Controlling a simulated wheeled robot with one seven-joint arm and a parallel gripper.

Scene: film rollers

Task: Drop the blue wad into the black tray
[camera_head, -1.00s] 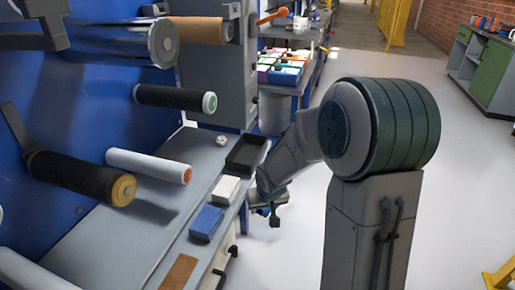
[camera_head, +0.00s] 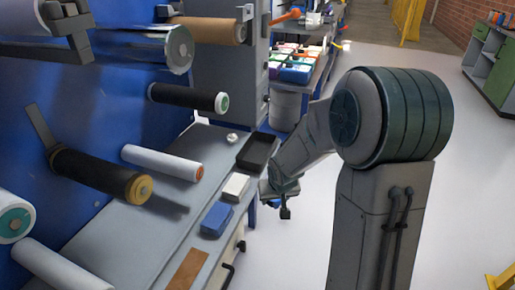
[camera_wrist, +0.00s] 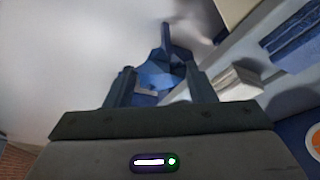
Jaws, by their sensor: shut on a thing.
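The blue wad (camera_wrist: 162,74) is a faceted, crumpled lump between the two fingers of my gripper (camera_wrist: 160,88) in the wrist view. My gripper is shut on it. In the head view my gripper (camera_head: 278,200) is beside the front edge of the bench, low and over the floor side, mostly hidden by my arm. The black tray (camera_head: 256,153) lies on the bench top near its far right end, beyond my gripper and partly behind my arm. Its visible inside looks empty.
On the bench, a white box (camera_head: 235,187), a blue box (camera_head: 216,219) and a brown plate (camera_head: 187,270) line the front edge. A small silver thing (camera_head: 232,138) lies left of the tray. Rollers, including a white one (camera_head: 162,162), stick out over the bench.

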